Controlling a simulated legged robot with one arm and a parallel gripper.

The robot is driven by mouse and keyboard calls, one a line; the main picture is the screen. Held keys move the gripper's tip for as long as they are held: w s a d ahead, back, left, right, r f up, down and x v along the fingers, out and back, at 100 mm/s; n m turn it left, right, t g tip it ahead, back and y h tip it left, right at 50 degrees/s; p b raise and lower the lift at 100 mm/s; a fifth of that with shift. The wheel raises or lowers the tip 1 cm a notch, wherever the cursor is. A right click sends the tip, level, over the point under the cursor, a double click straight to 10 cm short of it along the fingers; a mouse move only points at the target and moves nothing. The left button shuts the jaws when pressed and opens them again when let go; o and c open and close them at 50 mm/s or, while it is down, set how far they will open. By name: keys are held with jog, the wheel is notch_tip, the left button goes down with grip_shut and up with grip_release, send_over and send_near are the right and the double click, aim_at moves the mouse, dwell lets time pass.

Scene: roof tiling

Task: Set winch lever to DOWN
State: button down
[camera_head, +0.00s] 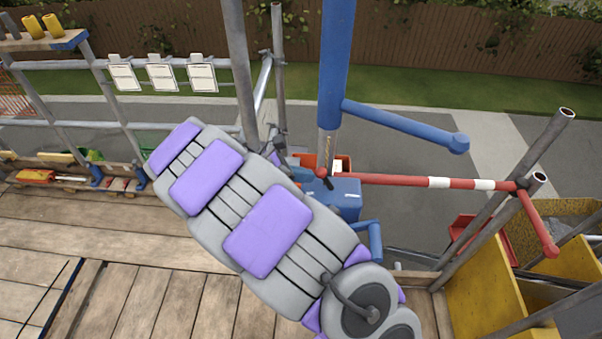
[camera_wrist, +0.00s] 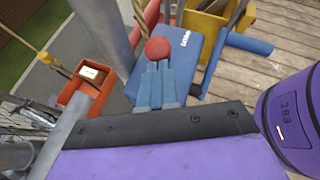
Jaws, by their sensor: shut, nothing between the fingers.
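The blue winch box (camera_head: 345,198) stands beyond the platform edge, at the foot of the blue post, partly hidden by my arm in the head view. In the wrist view, the winch box (camera_wrist: 185,50) fills the upper middle. A red ball knob (camera_wrist: 157,50), likely the winch lever's end, shows right at my fingertips. A small red knob (camera_head: 321,172) shows at the box in the head view. My gripper (camera_wrist: 157,68) is shut with its grey-blue fingers together, pointing at the red ball. Whether they touch it is unclear. The lever's shaft and any position marks are hidden or unreadable.
A blue post (camera_head: 336,65) with a side arm (camera_head: 400,125) rises above the winch. A red and white bar (camera_head: 430,182) runs right. An orange box (camera_wrist: 80,105) and grey scaffold poles stand close by. Wooden planks (camera_head: 150,300) form the platform.

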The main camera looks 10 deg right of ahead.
jog(key=shift+s+d+r+y+p, duration=0.1)
jog(key=shift+d+r+y+p, duration=0.15)
jog(key=shift+r+y+p, duration=0.25)
